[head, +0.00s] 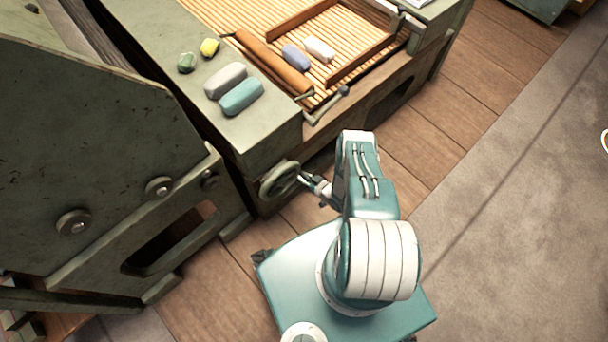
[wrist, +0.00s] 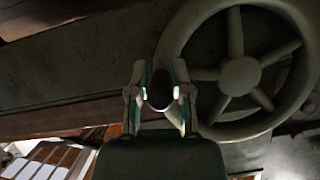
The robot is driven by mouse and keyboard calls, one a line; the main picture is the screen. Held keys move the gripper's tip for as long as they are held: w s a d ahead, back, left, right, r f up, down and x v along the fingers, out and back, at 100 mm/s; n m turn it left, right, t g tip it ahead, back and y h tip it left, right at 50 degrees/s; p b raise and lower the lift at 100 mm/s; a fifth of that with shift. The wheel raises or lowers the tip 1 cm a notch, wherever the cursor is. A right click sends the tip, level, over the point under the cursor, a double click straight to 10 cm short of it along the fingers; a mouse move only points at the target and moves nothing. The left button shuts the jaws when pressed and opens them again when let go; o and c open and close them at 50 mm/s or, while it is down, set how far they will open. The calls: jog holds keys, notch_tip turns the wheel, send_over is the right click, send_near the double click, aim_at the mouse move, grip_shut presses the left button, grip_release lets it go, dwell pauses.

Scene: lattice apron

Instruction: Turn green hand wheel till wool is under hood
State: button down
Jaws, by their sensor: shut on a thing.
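The green hand wheel (head: 279,180) is mounted on the side of the green machine bench, low down. In the wrist view the wheel (wrist: 239,76) shows its spokes, hub and rim. My gripper (head: 304,179) is at the wheel's right side. In the wrist view my gripper (wrist: 160,94) is shut on a dark knob (wrist: 159,86) at the left of the rim. I cannot clearly make out the hood.
A grey block (head: 225,80), a teal block (head: 241,96), and small yellow (head: 210,47) and green (head: 186,62) lumps rest on the bench top. A wooden roller (head: 273,63) and a crank (head: 327,106) are at the apron's near side.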

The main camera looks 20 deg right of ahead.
dwell(0.3)
jog(key=c, duration=0.5)
grip_release()
